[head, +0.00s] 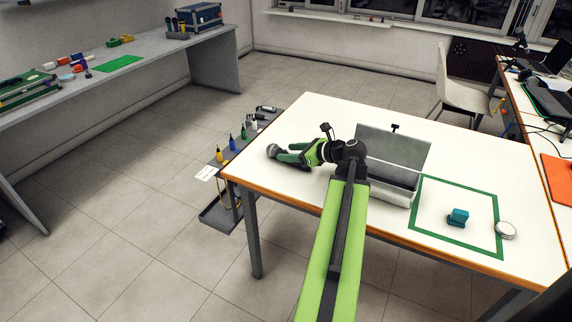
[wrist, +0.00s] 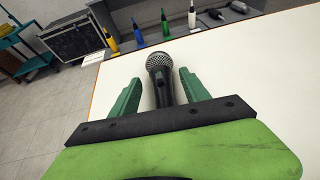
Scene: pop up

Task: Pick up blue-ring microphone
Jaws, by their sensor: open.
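A microphone (wrist: 160,63) with a silver mesh head and a dark body lies on the white table (head: 310,113). In the wrist view it lies between the two green fingers of my gripper (wrist: 159,78), its head pointing away from me. The fingers are apart, with a gap on each side of the body. No blue ring shows; the rear of the microphone is hidden by my gripper. In the head view the mesh head (head: 273,151) sticks out beside my gripper (head: 284,153), near the table's left edge.
A rack (head: 236,146) with several coloured tools hangs along the table's left edge. An open grey box (head: 398,150) stands right of my arm. A teal object (head: 458,217) lies inside a green square outline, with a round white item (head: 505,230) at its edge.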

